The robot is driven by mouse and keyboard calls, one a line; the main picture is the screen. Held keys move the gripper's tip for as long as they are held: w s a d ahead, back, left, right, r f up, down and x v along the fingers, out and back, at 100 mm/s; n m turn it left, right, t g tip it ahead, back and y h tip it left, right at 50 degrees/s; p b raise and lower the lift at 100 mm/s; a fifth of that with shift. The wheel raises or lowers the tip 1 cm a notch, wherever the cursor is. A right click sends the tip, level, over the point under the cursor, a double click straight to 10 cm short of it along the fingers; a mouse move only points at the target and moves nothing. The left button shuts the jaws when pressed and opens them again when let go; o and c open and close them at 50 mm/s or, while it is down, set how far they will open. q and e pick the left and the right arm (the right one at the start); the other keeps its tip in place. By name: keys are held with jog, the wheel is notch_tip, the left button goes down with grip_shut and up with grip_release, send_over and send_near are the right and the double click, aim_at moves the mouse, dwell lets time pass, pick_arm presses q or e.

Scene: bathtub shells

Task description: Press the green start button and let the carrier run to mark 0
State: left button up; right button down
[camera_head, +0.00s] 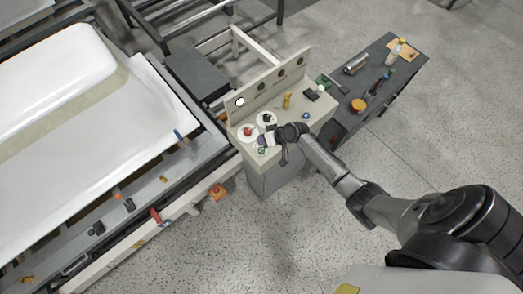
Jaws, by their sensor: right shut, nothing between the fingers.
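The beige control console (290,108) stands in the middle of the view, with an upright back panel. On its top are a red button (248,131) on a white disc and a second white disc with a dark centre (267,118). A small green button (262,151) shows at the front left corner of the top. My right gripper (266,142) is shut and empty, just above the console beside the green button; I cannot tell whether it touches it. The carrier with a white bathtub shell (60,75) is at left. No mark 0 is readable. My left gripper is out of view.
A dark bench (411,72) with a cylinder, a bottle and an orange round item stands right of the console. The console top also holds a yellow item (287,100) and a black item (310,94). An orange box (217,193) sits by the carrier's rail. Open floor lies in front.

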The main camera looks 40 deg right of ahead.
aim_at(262, 149)
jog(key=shift+f+b, duration=1.3)
jog(key=shift+f, duration=0.7)
dwell(0.3)
jog(key=shift+f, duration=0.15)
jog(key=shift+f, duration=0.1)
jog(key=shift+f+b, duration=0.2)
jog(key=shift+b, duration=0.1)
dwell(0.3)
